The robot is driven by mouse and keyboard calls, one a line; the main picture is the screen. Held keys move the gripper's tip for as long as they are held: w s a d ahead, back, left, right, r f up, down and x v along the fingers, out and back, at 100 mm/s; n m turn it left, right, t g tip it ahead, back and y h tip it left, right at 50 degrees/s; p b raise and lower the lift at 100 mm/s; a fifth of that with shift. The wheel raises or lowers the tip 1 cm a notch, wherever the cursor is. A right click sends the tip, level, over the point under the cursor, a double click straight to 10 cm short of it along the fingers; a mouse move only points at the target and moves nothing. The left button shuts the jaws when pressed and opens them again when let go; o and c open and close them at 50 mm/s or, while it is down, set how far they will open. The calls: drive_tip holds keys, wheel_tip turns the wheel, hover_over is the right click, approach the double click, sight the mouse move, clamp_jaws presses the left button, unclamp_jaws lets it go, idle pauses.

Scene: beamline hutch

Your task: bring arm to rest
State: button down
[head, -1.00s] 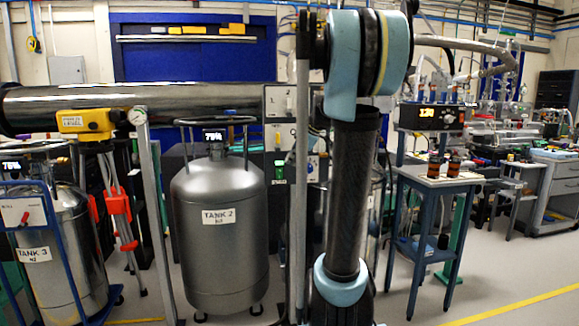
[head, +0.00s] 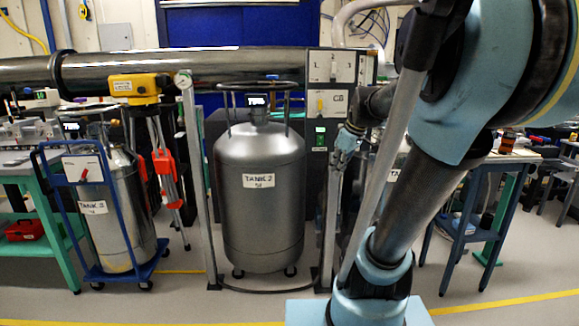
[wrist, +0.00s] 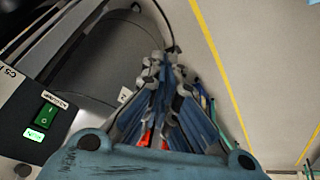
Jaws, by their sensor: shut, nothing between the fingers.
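My arm fills the right side of the head view, with its thick blue and black links close to the camera. My gripper (head: 343,158) is small and partly hidden there, pointing down in front of the dark control cabinet. In the wrist view my gripper (wrist: 163,62) shows its blue and grey fingers drawn together at the tips, with nothing between them. It is in free space above the floor, beside the cabinet's green switch (wrist: 47,115).
Tank 3 (head: 117,215) is on a blue cart farther left. The control cabinet (head: 319,75) is behind my gripper. A blue side table (head: 463,225) stands right. Open floor lies in front.

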drive_tip(key=s+d+f+m+g+h, duration=0.1)
drive_tip(key=s+d+f+m+h, duration=0.1)
drive_tip(key=s+f+m, duration=0.7)
drive_tip(key=s+d+f, duration=0.1)
drive_tip(key=s+f, duration=0.5)
drive_tip(key=s, duration=0.3)
drive_tip(key=shift+s+f+m+g+h, duration=0.15)
drive_tip(key=shift+m+g+h, duration=0.15)
drive_tip(key=shift+h, duration=0.1)
drive_tip(key=shift+w+a+f, duration=0.1)
drive_tip(key=shift+w+f, duration=0.1)
drive_tip(key=shift+w, duration=0.3)
